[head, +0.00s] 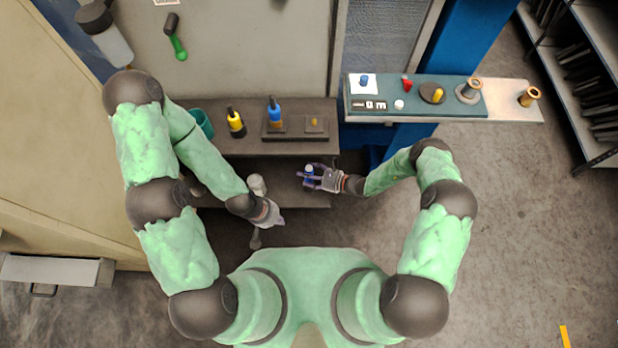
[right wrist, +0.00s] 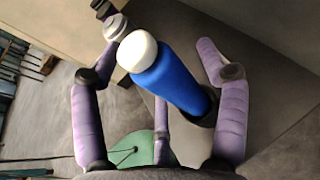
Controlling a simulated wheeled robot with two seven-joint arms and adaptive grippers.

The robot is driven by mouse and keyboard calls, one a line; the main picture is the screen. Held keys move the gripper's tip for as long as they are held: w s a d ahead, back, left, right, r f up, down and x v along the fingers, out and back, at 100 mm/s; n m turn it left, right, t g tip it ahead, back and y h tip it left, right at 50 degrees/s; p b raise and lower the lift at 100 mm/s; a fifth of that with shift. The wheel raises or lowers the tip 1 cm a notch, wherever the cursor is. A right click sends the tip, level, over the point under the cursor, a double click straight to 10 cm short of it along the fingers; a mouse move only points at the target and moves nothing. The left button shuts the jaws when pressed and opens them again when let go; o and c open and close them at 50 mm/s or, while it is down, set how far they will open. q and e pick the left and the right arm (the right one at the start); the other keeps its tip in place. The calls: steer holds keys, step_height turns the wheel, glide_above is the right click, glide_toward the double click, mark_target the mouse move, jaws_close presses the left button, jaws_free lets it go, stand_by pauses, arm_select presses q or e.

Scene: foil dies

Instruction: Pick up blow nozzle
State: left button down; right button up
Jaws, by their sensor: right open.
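A blue cylinder with a white end (head: 309,172), perhaps the blow nozzle, is at my right gripper (head: 316,178) in the head view. In the right wrist view the same blue cylinder (right wrist: 168,80) is tilted between the spread fingers, its white end toward the upper left and a dark part at its other end. My right gripper is open around it; I cannot tell whether a finger touches it. My left gripper (head: 267,222) is lower left of it, beside a small whitish cylinder (head: 257,184). Its fingers are too small to read.
A dark bench (head: 255,145) holds a yellow bottle (head: 236,121), a blue bottle (head: 274,108) and a teal cup (head: 201,122). A shelf (head: 515,112) at the right carries small parts and brass fittings. A green-handled tool (head: 179,48) is at the top.

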mark_target(308, 169)
steer(key=c, duration=1.4)
steer(key=shift+r, duration=0.1)
step_height(308, 169, up, 8)
steer(key=p, duration=0.3)
steer(key=shift+f, duration=0.25)
steer(key=s+d, duration=0.2)
steer(key=d, duration=0.3)
steer(key=s+d+p, duration=0.1)
steer(key=s+d, duration=0.1)
steer(key=d, duration=0.4)
steer(key=s+d+p, duration=0.1)
steer(key=s+d, duration=0.2)
steer(key=d, duration=0.2)
steer(key=shift+d+f, duration=0.35)
